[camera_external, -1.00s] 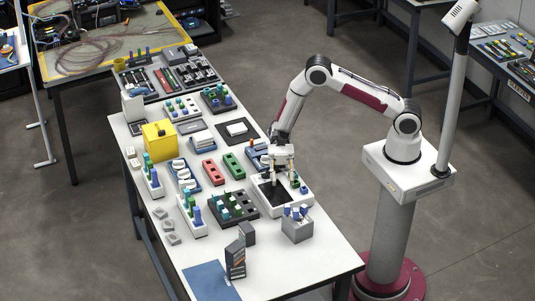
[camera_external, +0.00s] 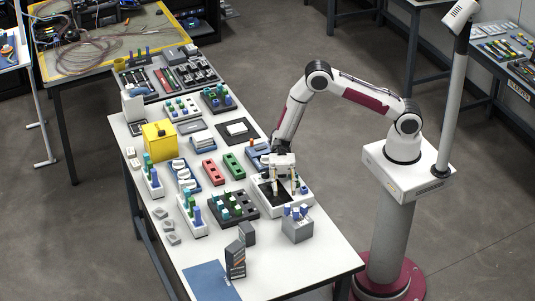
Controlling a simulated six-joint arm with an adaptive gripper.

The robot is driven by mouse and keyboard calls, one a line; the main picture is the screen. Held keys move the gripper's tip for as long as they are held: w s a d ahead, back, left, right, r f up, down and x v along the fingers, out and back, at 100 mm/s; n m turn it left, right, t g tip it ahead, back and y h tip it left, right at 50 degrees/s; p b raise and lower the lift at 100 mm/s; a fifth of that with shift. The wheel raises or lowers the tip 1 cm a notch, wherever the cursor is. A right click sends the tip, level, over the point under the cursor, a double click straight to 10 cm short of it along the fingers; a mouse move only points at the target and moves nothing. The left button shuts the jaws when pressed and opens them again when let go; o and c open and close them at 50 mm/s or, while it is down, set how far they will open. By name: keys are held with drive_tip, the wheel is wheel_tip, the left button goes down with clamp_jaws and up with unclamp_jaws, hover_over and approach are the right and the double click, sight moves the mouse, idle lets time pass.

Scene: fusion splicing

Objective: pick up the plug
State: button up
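My gripper (camera_external: 285,189) points down over a white tray (camera_external: 267,208) with a dark inset, near the right edge of the white table. Its two fingers are spread apart and look open, with the tips low over the tray. Small blue and green pieces stand at the tray's right side, close to the right finger. I cannot tell which small piece is the plug. Nothing is clearly seen between the fingers at this size.
A grey box (camera_external: 297,229) with blue and white pieces stands just in front of the tray. A dark rack (camera_external: 246,214) with green and blue pieces is to the left. A yellow box (camera_external: 160,141) stands farther left. The table's front right is clear.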

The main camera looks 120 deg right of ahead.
sight(287, 211)
drive_tip(key=shift+x, duration=0.75)
drive_tip(key=shift+s+f+x, duration=0.15)
drive_tip(key=shift+x, duration=1.15)
drive_tip(key=shift+s+f+x, duration=0.1)
drive_tip(key=shift+s+x, duration=0.05)
drive_tip(key=shift+x, duration=1.15)
drive_tip(key=shift+a, duration=0.1)
clamp_jaws()
